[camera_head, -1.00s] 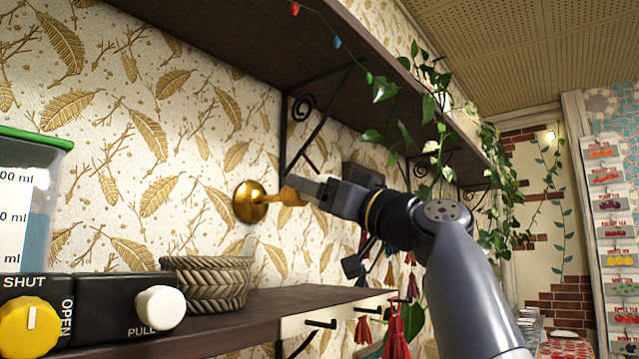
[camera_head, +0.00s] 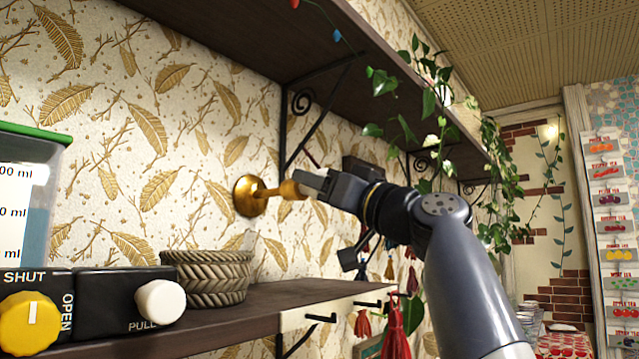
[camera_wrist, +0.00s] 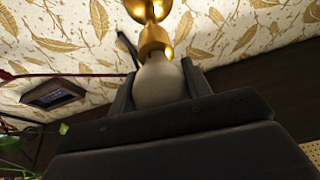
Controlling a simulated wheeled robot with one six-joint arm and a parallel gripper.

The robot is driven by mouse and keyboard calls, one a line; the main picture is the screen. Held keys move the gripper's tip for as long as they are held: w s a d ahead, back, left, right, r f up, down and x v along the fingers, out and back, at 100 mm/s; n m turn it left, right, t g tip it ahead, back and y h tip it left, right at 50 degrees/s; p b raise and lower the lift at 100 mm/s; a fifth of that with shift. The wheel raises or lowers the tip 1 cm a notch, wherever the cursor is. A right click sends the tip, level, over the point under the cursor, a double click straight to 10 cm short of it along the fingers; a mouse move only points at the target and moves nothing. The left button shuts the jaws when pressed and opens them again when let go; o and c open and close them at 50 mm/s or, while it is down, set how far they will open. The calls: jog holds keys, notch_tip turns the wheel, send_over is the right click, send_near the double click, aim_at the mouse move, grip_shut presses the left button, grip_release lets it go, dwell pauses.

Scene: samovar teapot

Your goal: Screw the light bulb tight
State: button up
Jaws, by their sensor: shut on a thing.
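The light bulb (camera_wrist: 160,84) shows in the wrist view as a pale, rounded bulb between my gripper's two dark fingers. Its upper end meets the brass socket (camera_wrist: 154,40) of the wall lamp; how deep it sits in there I cannot tell. In the head view the brass wall lamp (camera_head: 250,195) has a round base on the wall and an arm reaching right to its socket (camera_head: 291,189). My gripper (camera_head: 312,181) is at the socket's open end, shut on the bulb. The fingers mostly hide the bulb in the head view.
An upper shelf (camera_head: 270,60) with a black scroll bracket (camera_head: 303,105) is above my gripper. A lower shelf (camera_head: 290,298) holds a woven basket (camera_head: 208,277) and black knob boxes (camera_head: 115,300). Vines (camera_head: 430,100) hang behind my arm.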

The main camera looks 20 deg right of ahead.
jog(key=shift+m, duration=0.5)
jog(key=o, duration=1)
jog(key=shift+b+v, duration=2.85)
jog(key=shift+v, duration=2.6)
jog(key=shift+a+r, duration=0.1)
jog(key=shift+a, duration=0.05)
